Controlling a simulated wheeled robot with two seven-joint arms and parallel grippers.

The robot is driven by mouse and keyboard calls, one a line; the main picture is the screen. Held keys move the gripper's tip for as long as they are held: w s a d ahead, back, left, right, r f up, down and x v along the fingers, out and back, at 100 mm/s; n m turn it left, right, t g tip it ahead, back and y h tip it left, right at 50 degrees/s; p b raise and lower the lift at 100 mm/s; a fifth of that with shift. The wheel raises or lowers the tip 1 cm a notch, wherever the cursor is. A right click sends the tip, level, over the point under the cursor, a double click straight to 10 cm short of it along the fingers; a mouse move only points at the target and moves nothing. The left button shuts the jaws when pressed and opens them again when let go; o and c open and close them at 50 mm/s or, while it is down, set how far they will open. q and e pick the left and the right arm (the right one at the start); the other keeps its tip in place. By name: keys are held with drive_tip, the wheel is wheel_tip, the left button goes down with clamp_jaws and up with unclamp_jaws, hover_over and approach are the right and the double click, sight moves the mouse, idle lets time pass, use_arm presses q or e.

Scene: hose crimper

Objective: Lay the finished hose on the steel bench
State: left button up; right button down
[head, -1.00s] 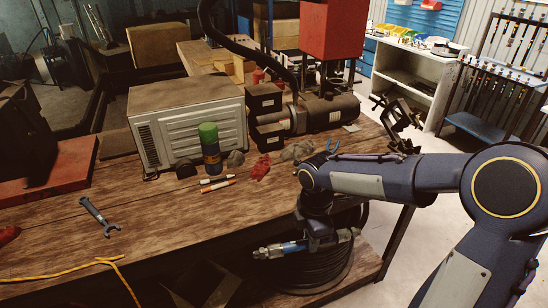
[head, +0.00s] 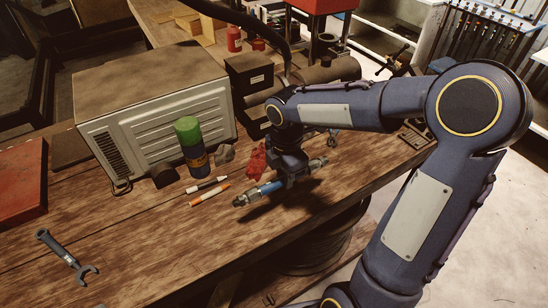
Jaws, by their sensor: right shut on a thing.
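The finished hose (head: 268,188) is a short blue length with metal fittings at both ends. It is in my right gripper (head: 291,178), which is shut on it near the middle and points down. The hose is over the wood-topped workbench (head: 150,232), near its front edge, with a dark shadow beside it. I cannot tell whether it touches the top. The gripper's fingertips are partly hidden by the wrist and hose. I see wood on this bench's top; I cannot make out a steel one. My left gripper is out of view.
Two markers (head: 208,194), a green-capped can (head: 191,146) and a red cloth (head: 256,160) lie or stand close to the hose. A white metal box (head: 158,118) stands behind. A wrench (head: 67,255) lies at front left.

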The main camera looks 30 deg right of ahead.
drive_tip(key=shift+w, duration=0.1)
drive_tip(key=shift+r, duration=0.1)
drive_tip(key=shift+d, duration=0.15)
drive_tip(key=b, duration=0.7)
approach(284, 207)
wheel_tip(284, 207, down, 5)
drive_tip(key=shift+f, duration=0.15)
drive_tip(key=shift+f+b, duration=0.4)
drive_tip(key=shift+f, duration=0.2)
idle(0.7)
drive_tip(key=c, duration=1.2)
unclamp_jaws()
drive_tip(key=shift+o, duration=0.2)
drive_tip(key=shift+r, duration=0.1)
